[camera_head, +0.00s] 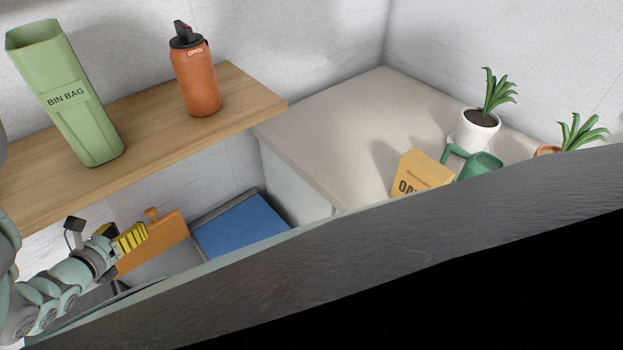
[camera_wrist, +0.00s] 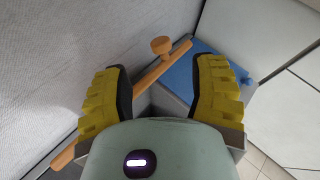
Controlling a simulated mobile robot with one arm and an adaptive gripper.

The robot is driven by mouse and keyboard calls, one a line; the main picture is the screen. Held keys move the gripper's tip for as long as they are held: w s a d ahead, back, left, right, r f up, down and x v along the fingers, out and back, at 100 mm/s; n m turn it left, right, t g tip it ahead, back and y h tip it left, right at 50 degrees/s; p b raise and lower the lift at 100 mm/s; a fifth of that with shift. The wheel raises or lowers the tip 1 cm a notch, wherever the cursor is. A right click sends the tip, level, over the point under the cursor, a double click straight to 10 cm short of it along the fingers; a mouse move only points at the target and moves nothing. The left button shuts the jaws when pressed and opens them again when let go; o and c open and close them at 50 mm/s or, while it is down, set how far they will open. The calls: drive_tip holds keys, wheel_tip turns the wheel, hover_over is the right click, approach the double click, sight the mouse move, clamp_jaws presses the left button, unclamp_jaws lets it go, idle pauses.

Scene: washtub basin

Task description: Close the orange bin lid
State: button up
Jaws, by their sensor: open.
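The orange lid (camera_head: 163,244) stands raised and tilted over its bin below the wooden shelf, with a round knob (camera_head: 151,213) at its upper edge. In the wrist view the orange lid (camera_wrist: 150,76) is seen nearly edge-on, running diagonally, with the knob (camera_wrist: 161,46) on its wall side. My gripper (camera_head: 133,236) is at the left part of the lid in the head view, overlapping it. In the wrist view my gripper (camera_wrist: 163,75) is open, its yellow fingers apart with the lid between them in the picture. Contact cannot be told. The bin's lower part is hidden.
A blue lid (camera_head: 240,225) lies just right of the orange one. Above is a wooden shelf (camera_head: 145,130) with a green bin-bag holder (camera_head: 75,110) and an orange bottle (camera_head: 195,82). A beige counter (camera_head: 330,125) holds a yellow box (camera_head: 418,174), a green watering can (camera_head: 478,165) and plants.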

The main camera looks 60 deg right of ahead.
sight(147, 214)
drive_tip(key=b+x, duration=0.3)
drive_tip(key=x, duration=0.5)
drive_tip(key=shift+s+d+f, duration=0.1)
drive_tip(key=shift+d+f, duration=0.05)
drive_tip(key=shift+f, duration=0.1)
drive_tip(key=shift+w+d+f+b, duration=0.1)
drive_tip(key=shift+w+d+b, duration=0.15)
drive_tip(key=shift+d+b, duration=0.15)
clamp_jaws()
